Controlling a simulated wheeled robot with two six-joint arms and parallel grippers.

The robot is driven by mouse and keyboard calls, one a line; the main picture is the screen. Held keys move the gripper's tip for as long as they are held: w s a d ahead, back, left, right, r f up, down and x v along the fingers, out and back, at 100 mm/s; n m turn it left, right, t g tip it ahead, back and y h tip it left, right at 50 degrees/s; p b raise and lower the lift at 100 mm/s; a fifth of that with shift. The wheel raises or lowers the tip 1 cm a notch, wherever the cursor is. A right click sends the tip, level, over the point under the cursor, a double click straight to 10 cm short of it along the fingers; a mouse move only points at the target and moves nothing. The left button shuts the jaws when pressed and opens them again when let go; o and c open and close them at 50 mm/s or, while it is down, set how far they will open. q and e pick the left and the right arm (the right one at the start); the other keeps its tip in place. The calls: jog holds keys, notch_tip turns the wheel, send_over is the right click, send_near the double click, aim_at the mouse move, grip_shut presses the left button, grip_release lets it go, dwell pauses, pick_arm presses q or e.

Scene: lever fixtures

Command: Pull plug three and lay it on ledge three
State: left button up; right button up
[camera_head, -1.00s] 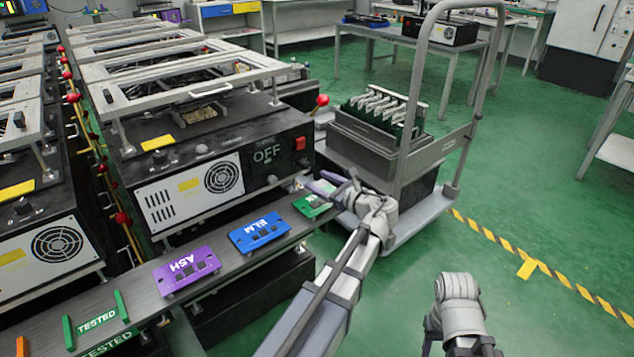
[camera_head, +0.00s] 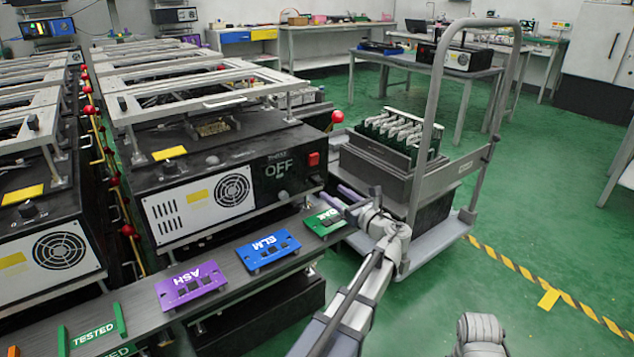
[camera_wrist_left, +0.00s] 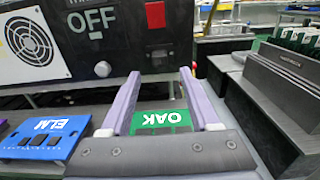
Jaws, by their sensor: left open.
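No plug or ledge marked three can be made out in either view. A green board marked OAK (camera_head: 324,222) lies at the right end of the dark shelf (camera_head: 228,263) in front of the fixtures. My left gripper (camera_head: 338,196) is at that board. In the left wrist view its two purple fingers (camera_wrist_left: 159,78) are apart, with the green OAK board (camera_wrist_left: 160,122) showing between them and nothing gripped. Whether the fingers touch the board cannot be told. Only a grey part of my right arm shows at the bottom right; its gripper is out of view.
A blue ELM board (camera_head: 268,250) and a purple ASH board (camera_head: 191,286) lie further left on the shelf. Behind stands a fixture reading OFF (camera_head: 232,180) with a red-knobbed lever (camera_head: 337,117). A cart (camera_head: 440,238) with a board rack stands close right. Green floor is open beyond.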

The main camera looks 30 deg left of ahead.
aim_at(321, 184)
pick_arm(q)
jog(key=shift+x, duration=4)
grip_shut()
jog(key=shift+s+d, duration=0.1)
jog(key=shift+v, duration=2.9)
